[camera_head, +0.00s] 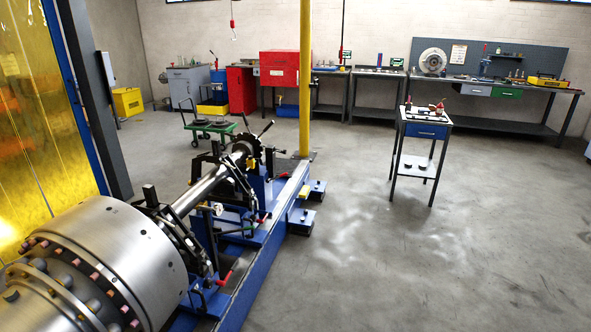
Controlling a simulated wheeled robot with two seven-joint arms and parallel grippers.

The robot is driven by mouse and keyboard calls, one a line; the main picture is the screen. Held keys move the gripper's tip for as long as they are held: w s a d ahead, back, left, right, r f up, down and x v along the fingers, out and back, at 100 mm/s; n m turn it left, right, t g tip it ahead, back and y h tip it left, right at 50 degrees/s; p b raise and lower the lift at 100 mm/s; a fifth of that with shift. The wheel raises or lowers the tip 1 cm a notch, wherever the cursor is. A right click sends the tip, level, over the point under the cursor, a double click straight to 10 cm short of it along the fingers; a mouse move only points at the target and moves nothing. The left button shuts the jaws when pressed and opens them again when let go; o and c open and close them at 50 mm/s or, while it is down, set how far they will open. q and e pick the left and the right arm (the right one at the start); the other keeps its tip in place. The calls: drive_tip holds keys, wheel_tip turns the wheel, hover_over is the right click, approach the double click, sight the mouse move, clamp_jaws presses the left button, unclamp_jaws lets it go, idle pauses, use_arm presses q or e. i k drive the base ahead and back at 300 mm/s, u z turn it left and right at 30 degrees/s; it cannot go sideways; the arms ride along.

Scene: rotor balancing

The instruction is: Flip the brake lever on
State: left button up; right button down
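A balancing machine with a blue bed (262,262) fills the lower left of the head view. It carries a large steel rotor drum (120,250) and a shaft (200,190). A lever with a red grip (224,279) sticks out low beside the near support. A second red grip (262,219) shows by the farther support. A black-tipped lever (267,129) rises at an angle near the toothed disc (246,150) at the far shaft end. I cannot tell which of these is the brake lever or its setting. Neither of my grippers is in view.
A yellow post (305,80) stands behind the machine. A small cart (424,130) with a blue drawer stands right of centre. Benches (510,88) line the back wall. A yellow translucent screen (45,110) is at the left. The floor (450,260) at the right is clear.

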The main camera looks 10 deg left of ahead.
sight(268, 180)
drive_tip(key=z, duration=0.4)
drive_tip(key=i, duration=1.8)
drive_tip(key=u, duration=0.5)
drive_tip(key=i, duration=1.55)
drive_tip(key=u, duration=1.55)
drive_tip(key=i, duration=0.45)
drive_tip(key=u, duration=0.35)
